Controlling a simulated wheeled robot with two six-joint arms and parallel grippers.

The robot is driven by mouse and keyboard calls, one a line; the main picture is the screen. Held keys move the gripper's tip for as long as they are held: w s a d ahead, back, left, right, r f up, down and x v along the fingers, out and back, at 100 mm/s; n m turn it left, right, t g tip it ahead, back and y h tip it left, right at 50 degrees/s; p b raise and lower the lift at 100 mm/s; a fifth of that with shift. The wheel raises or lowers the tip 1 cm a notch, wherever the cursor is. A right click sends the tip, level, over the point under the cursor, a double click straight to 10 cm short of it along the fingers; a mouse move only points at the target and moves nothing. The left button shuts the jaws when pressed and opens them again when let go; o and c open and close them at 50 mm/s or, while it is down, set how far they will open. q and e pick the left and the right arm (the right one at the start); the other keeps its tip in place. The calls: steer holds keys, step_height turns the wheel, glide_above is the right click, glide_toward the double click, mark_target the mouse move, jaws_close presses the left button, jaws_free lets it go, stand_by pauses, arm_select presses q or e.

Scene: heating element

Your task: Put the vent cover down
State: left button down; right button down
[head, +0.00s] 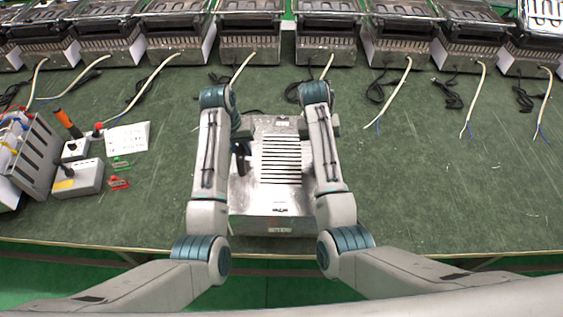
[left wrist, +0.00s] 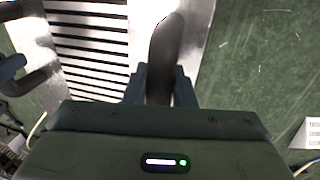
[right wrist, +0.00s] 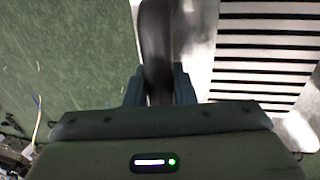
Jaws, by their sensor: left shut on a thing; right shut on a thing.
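The vent cover (head: 280,158) is a silver metal panel with a row of dark slots. It is at the middle of the green table in the head view, between my two arms; whether it rests on something cannot be told. My left gripper (left wrist: 160,85) is shut on the cover's dark left handle (left wrist: 166,45). My right gripper (right wrist: 158,85) is shut on the dark right handle (right wrist: 155,35). The slots also show in the left wrist view (left wrist: 85,45) and the right wrist view (right wrist: 265,50). My arms hide parts of the cover's sides.
Several metal heater units (head: 250,32) with trailing cables line the back edge. At the left are a grey rack (head: 35,158), a grey box (head: 77,180), a screwdriver (head: 67,122) and a paper (head: 127,138). The table to the right (head: 440,180) is mostly clear.

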arm_select(q)
steer(key=c, duration=1.6)
jaws_free()
steer(key=shift+f, duration=0.25)
arm_select(e)
steer(key=c, duration=1.6)
jaws_free()
steer(key=shift+f, duration=0.2)
arm_select(q)
steer(key=o, duration=0.4)
steer(key=shift+r, duration=0.1)
arm_select(e)
steer(key=o, duration=0.4)
steer(key=shift+r, duration=0.1)
